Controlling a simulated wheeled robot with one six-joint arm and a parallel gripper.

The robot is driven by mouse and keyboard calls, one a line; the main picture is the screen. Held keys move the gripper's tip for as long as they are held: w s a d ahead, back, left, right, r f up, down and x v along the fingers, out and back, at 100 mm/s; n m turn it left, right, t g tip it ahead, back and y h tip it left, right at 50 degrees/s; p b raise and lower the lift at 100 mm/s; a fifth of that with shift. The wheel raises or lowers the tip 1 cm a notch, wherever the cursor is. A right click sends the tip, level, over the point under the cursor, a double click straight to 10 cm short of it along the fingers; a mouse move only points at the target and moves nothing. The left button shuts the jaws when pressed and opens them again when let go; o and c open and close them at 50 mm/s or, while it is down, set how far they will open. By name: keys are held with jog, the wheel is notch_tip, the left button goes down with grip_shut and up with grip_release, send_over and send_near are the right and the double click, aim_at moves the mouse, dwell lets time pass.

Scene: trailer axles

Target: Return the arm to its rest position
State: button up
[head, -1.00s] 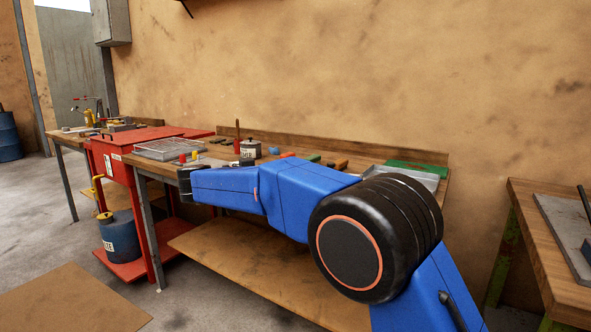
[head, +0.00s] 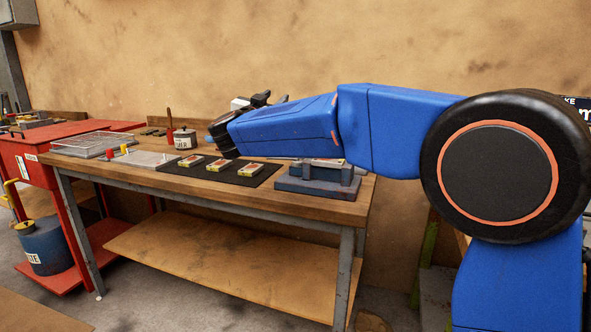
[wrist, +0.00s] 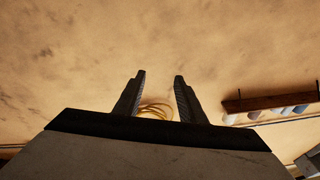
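My gripper (wrist: 160,95) shows in the wrist view with its two dark fingers apart and nothing between them. Behind the fingers is the tan wall, with a pale coiled loop low between them. In the head view my blue arm reaches left across the picture, above the wooden workbench (head: 330,207). The dark gripper end (head: 262,99) is partly hidden behind the blue wrist link, and its fingertips are hard to make out there.
Several small boxes lie on a black mat (head: 250,178). A blue-grey fixture (head: 318,182) stands at the bench's right end, close under my arm. A labelled pot (head: 184,139), a wire-topped tray (head: 93,143) and a red cart (head: 60,145) are further left.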

jog(key=s+d+f+n+g+y, duration=0.2)
jog(key=s+d+n+y, duration=0.55)
jog(key=d+y, duration=0.35)
jog(key=s+d+f+g+h, duration=0.1)
jog(key=s+d+f+g, duration=0.3)
jog(key=s+d+f, duration=0.4)
jog(key=s+d+f+m+g+h, duration=0.1)
jog(key=s+d+f+g, duration=0.3)
jog(key=s+f, duration=1.2)
jog(key=s+d+f+g+h, duration=0.3)
jog(key=s+d+f, duration=0.8)
jog(key=s, duration=0.6)
jog(key=shift+s+d+f+g, duration=0.4)
jog(key=shift+d+g, duration=0.5)
